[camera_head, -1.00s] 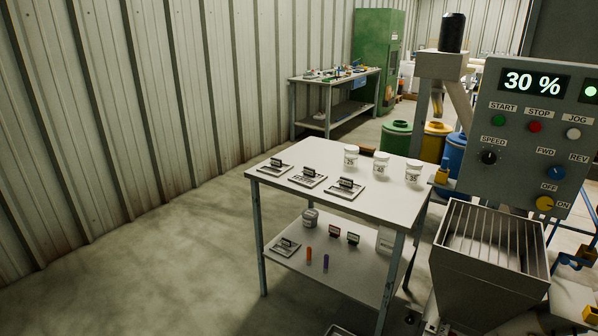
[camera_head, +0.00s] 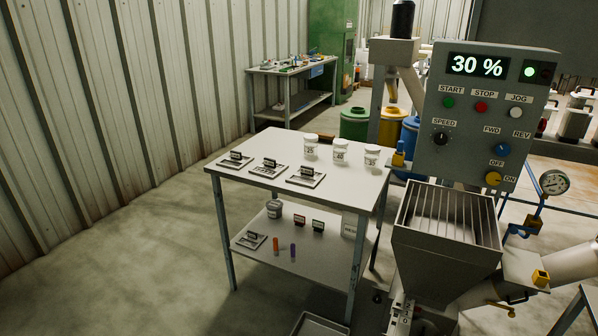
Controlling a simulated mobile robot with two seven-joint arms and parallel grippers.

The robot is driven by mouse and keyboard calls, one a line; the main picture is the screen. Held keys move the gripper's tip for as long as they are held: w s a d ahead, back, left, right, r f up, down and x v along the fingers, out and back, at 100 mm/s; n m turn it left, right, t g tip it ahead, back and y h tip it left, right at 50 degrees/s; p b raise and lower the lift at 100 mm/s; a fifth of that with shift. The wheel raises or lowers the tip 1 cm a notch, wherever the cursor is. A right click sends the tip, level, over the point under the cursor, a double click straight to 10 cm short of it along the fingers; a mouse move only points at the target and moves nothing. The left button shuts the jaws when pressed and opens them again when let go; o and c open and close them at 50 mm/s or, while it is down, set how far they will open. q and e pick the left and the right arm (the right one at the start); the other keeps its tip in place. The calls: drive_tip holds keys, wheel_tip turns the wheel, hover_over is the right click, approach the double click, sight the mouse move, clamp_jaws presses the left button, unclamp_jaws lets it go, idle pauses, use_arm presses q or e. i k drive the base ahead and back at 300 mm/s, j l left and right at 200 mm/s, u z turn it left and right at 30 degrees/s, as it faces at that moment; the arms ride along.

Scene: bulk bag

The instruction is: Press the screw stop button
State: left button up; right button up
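The grey control panel (camera_head: 467,160) stands at the right of the head view, above a hopper. Its red STOP button (camera_head: 481,107) sits in the top row, between the green START button (camera_head: 448,103) and the white JOG button (camera_head: 515,113). The display (camera_head: 478,66) reads 30 %, and a green lamp (camera_head: 530,71) beside it is lit. A SPEED knob, a blue FWD/REV knob and a yellow OFF/ON knob are below the buttons. Neither of my grippers shows.
The grated hopper (camera_head: 445,250) stands under the panel. A white table (camera_head: 290,195) with white jars and small plates is left of it. A pressure gauge (camera_head: 554,182) and pipes are at the right. Open floor lies at the left.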

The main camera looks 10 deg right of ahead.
sight(481, 107)
drive_tip(key=l+z, duration=0.1)
drive_tip(key=z, duration=0.25)
drive_tip(key=l+z, duration=0.1)
drive_tip(key=z, duration=0.25)
drive_tip(key=l+z, duration=0.15)
drive_tip(key=z, duration=0.25)
